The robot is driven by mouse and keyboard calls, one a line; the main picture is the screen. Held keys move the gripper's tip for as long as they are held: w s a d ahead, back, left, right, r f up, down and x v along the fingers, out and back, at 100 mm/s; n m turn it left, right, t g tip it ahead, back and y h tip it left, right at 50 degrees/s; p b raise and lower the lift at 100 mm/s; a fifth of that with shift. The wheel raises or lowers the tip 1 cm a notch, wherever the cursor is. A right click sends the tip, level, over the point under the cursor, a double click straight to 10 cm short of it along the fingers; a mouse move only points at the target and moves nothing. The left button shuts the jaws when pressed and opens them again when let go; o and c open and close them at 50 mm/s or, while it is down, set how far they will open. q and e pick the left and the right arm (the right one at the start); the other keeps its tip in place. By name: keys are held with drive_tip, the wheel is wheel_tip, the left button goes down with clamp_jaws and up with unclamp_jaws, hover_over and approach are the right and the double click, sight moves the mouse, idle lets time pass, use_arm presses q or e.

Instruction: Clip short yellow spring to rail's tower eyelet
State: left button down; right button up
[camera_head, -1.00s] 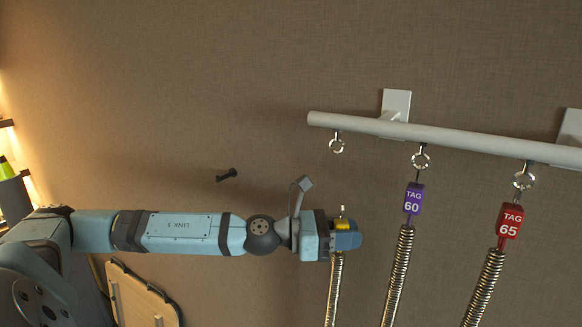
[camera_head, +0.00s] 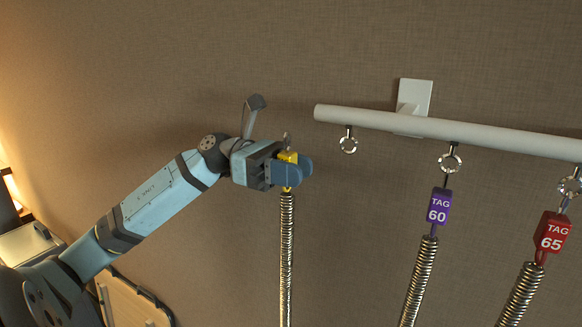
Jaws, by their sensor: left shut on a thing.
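My left gripper (camera_head: 290,172) is shut on the yellow tag (camera_head: 286,158) at the top of the short yellow spring. The metal coil of this spring (camera_head: 287,245) hangs straight down below the gripper and leaves the bottom of the view. A small metal clip (camera_head: 287,140) stands up above the tag. The white rail (camera_head: 470,133) runs across the upper right. Its leftmost eyelet (camera_head: 348,145) is empty and hangs under the rail's left end. The clip is left of this eyelet, apart from it, at about its height in the picture. My right gripper is not in view.
A spring with a purple tag 60 (camera_head: 438,207) hangs from the middle eyelet (camera_head: 449,162). A spring with a red tag 65 (camera_head: 552,232) hangs from the right eyelet (camera_head: 569,186). A white wall bracket (camera_head: 415,95) holds the rail. The wall left of the rail is clear.

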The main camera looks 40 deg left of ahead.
use_arm(q)
drive_tip(key=shift+s+f+b, duration=0.1)
drive_tip(key=shift+s+b, duration=0.05)
drive_tip(key=shift+b, duration=0.5)
drive_tip(key=p+x, duration=0.2)
drive_tip(key=x, duration=0.3)
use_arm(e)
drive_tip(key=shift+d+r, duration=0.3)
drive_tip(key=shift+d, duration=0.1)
use_arm(q)
drive_tip(key=shift+d, duration=0.35)
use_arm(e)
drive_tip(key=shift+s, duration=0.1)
use_arm(q)
drive_tip(key=shift+p+x, duration=0.4)
drive_tip(key=shift+x, duration=0.45)
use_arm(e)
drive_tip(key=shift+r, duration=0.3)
use_arm(q)
drive_tip(key=shift+d, duration=0.1)
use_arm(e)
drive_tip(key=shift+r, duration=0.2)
